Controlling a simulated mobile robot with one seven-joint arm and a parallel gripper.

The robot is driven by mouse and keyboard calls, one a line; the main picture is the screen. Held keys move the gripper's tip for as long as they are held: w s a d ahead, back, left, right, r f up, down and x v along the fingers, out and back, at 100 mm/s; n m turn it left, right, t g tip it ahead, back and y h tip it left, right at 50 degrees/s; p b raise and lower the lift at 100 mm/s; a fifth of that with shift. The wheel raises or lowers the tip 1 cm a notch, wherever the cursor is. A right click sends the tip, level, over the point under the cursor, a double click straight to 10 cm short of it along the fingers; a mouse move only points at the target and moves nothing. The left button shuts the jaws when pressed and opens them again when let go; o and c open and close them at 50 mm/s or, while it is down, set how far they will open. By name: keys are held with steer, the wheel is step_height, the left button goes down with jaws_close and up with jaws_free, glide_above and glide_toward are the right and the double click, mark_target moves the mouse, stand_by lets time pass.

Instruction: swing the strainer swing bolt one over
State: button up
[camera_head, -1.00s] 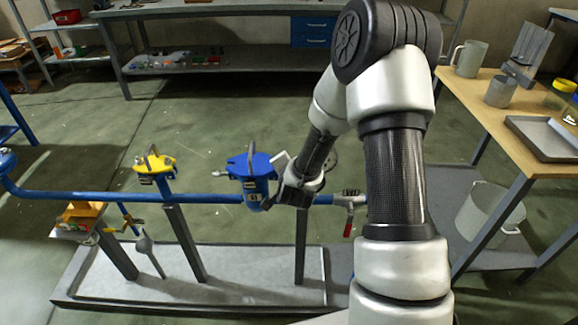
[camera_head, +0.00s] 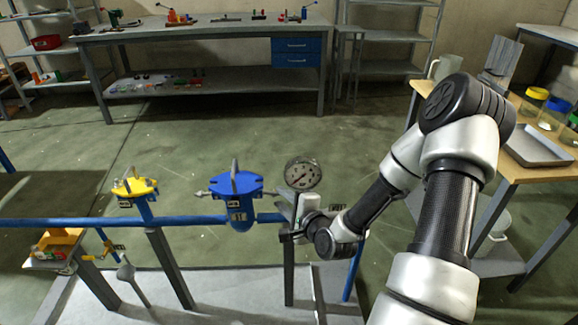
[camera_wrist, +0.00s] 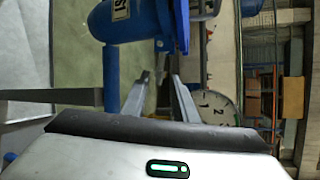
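The blue strainer (camera_head: 238,208), marked S1, stands in the blue pipe run with a flat blue lid (camera_head: 236,182) and an upright grey handle on it. A silver bolt-like piece (camera_head: 201,193) sticks out at the lid's left edge; I cannot tell whether it is swing bolt one. My gripper (camera_head: 287,234) is to the right of the strainer and below lid height, apart from it. In the wrist view, the fingers (camera_wrist: 160,77) stand apart with nothing between them. The strainer body (camera_wrist: 128,22) and lid flange (camera_wrist: 181,25) are just beyond the fingertips.
A pressure gauge (camera_head: 302,174) stands right of the strainer, close to my gripper, and also shows in the wrist view (camera_wrist: 221,104). A yellow-lidded fitting (camera_head: 134,187) is on the pipe to the left. A wooden table (camera_head: 512,163) is at right. Floor behind the pipe is clear.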

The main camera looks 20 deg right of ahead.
steer(key=p+v, duration=0.8)
steer(key=v, duration=0.5)
steer(key=d+f+n+g+h, duration=0.2)
steer(key=d+f+n+g, duration=0.1)
steer(key=d+f+g, duration=0.35)
steer(key=s+d+r+g+h, duration=0.1)
steer(key=s+d+r+g, duration=0.1)
steer(key=d+r+g, duration=0.15)
steer(key=s+a+r+g+y, duration=0.1)
steer(key=a+r+g+y, duration=0.1)
steer(key=a+r, duration=0.6)
steer(key=s+a+r+n+g+y, duration=0.1)
steer(key=a+r, duration=0.7)
steer(key=r, duration=0.8)
steer(key=shift+s+g+y, duration=0.3)
steer(key=shift+g+y, duration=0.6)
steer(key=shift+y, duration=0.2)
